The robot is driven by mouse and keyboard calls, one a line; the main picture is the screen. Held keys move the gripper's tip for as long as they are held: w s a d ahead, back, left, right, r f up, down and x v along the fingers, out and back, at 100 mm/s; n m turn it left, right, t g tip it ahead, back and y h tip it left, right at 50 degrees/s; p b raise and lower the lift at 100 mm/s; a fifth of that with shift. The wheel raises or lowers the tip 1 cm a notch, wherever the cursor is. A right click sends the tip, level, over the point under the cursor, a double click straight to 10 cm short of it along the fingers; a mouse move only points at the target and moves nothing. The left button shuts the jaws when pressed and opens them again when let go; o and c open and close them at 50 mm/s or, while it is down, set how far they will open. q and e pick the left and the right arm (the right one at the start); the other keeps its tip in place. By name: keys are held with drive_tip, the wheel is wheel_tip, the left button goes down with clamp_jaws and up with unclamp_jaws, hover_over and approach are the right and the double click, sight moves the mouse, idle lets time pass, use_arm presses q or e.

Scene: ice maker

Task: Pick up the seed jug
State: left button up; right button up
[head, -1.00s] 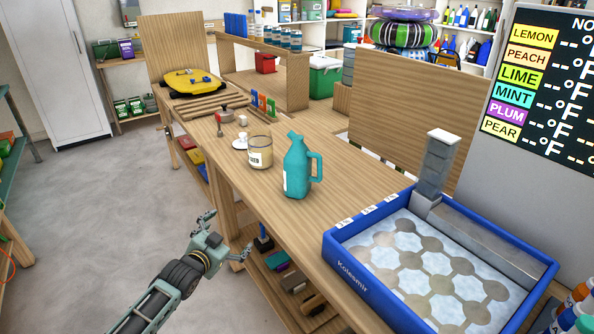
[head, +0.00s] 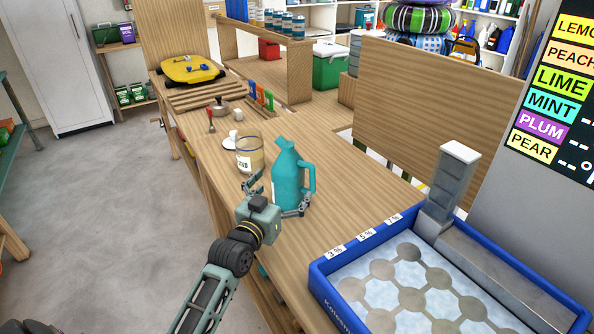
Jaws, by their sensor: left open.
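A teal jug (head: 288,172) with a handle on its right side stands upright on the wooden workbench (head: 345,195). A clear jar (head: 249,155) with a cream label stands just behind and left of it; the label's print is too small to read surely. My left gripper (head: 277,195) is open at the jug's near side. One finger is by the jug's left side, and the other is low by its front right. I cannot tell whether either finger touches the jug. My right gripper is not in view.
A blue ice tray (head: 330,287) with round moulds sits at the bench's right, close to the jug. A wooden panel (head: 425,110) rises behind the bench.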

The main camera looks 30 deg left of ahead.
sight(288, 184)
use_arm(q)
drive_tip(key=w, duration=0.3)
drive_tip(key=shift+w, duration=0.3)
drive_tip(key=shift+w+a+f, duration=0.1)
drive_tip(key=shift+w+f, duration=0.1)
drive_tip(key=shift+w, duration=0.45)
drive_tip(key=shift+w+f, duration=0.15)
drive_tip(key=shift+w, duration=0.45)
drive_tip(key=shift+w+p, duration=0.3)
drive_tip(key=shift+w, duration=0.3)
drive_tip(key=c, duration=1.7)
drive_tip(key=shift+r, duration=0.15)
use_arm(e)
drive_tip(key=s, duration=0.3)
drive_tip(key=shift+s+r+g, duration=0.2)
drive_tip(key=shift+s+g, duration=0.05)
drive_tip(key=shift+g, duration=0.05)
